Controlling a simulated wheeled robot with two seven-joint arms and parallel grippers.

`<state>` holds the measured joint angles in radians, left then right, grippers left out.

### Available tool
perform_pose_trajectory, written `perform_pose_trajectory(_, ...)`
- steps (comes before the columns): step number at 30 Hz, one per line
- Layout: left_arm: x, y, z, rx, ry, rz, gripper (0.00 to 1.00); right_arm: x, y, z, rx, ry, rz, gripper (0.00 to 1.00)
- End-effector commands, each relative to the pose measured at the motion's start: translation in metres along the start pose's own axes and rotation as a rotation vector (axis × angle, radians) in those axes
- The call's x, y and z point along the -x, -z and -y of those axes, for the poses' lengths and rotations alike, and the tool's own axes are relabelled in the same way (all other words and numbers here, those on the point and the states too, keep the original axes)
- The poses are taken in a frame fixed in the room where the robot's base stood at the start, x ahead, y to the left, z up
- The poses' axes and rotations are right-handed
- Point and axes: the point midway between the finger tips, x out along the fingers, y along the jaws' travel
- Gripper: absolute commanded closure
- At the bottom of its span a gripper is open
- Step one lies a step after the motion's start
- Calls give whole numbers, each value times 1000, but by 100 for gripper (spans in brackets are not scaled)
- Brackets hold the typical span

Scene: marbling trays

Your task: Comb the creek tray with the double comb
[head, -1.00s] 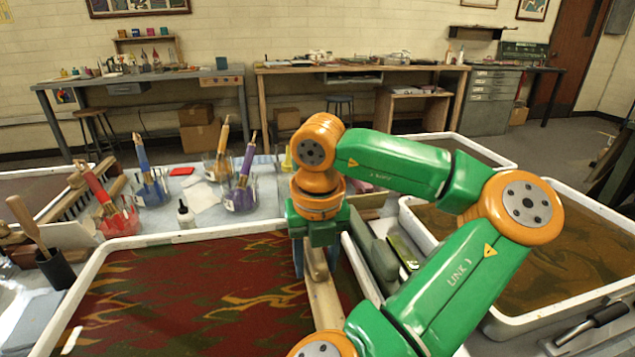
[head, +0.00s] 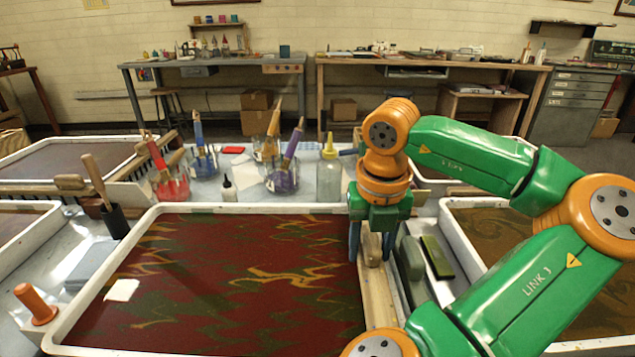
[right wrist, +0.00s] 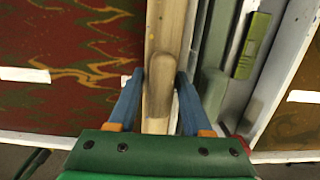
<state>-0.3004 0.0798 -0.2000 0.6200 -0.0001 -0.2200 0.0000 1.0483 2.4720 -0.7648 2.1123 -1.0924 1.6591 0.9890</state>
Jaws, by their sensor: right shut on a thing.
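My right gripper (head: 371,243) is shut on the wooden handle (right wrist: 160,92) of a long wooden comb bar (head: 377,290). The bar runs front to back along the right edge of a white-rimmed tray (head: 85,313) with a dark red, green and yellow pattern. In the right wrist view the blue fingers (right wrist: 158,100) stand on both sides of the handle. The comb's teeth are hidden, so I cannot tell if they touch the surface. No readable label shows which tray is the creek one. My left gripper is out of view.
A brown-patterned tray (head: 458,232) stands to the right, with a grey block (head: 411,257) and green object (head: 437,256) between. Brush jars (head: 170,185) and a yellow-capped bottle (head: 329,172) stand behind. An orange-handled tool (head: 36,304) is at left.

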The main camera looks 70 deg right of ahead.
Motion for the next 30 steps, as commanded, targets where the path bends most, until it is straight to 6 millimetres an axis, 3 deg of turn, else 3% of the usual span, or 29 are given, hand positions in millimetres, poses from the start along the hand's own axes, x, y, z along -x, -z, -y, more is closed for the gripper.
perform_pose_trajectory(20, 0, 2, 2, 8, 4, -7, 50, 0, 0, 0, 0, 0, 0, 95)
perform_pose_trajectory(24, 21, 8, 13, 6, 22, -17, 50, 25, -3, 0, -2, 1, 0, 95)
perform_pose_trajectory(30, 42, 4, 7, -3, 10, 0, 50, 54, -7, 1, -1, 1, 0, 95)
